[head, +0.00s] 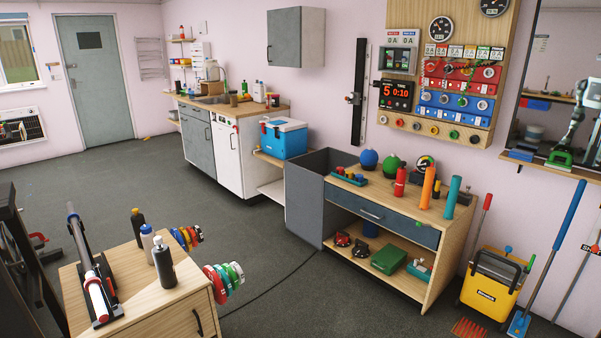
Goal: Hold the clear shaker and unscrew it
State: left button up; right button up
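Three upright bottles stand on the wooden cabinet at the lower left of the head view. The caps are on. Neither of my grippers shows directly in this view, and nothing is seen touching the bottles.
The cabinet top (185,300) also bears a dumbbell bar on a stand (95,280). Coloured weight plates (224,280) stick out at its right. A wooden bench (400,205) and a yellow bucket (492,285) stand right. Grey floor between is open, crossed by a cable.

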aim_at(233, 96)
jog(key=i+z, duration=0.15)
jog(key=i, duration=0.6)
jog(key=i+z, duration=0.2)
jog(key=i, duration=0.55)
jog(key=i+j+z, duration=0.15)
jog(key=i, duration=0.6)
jog(key=i+u, duration=0.35)
jog(key=i, duration=0.2)
jog(key=i+l+u, duration=0.15)
jog(key=i+u, duration=0.2)
jog(key=i, duration=0.25)
jog(key=i+j+u, duration=0.2)
jog(key=i+u, duration=0.65)
jog(key=i, duration=0.2)
jog(key=i+l+u, duration=0.1)
jog(key=i+u, duration=0.3)
jog(key=i, duration=0.1)
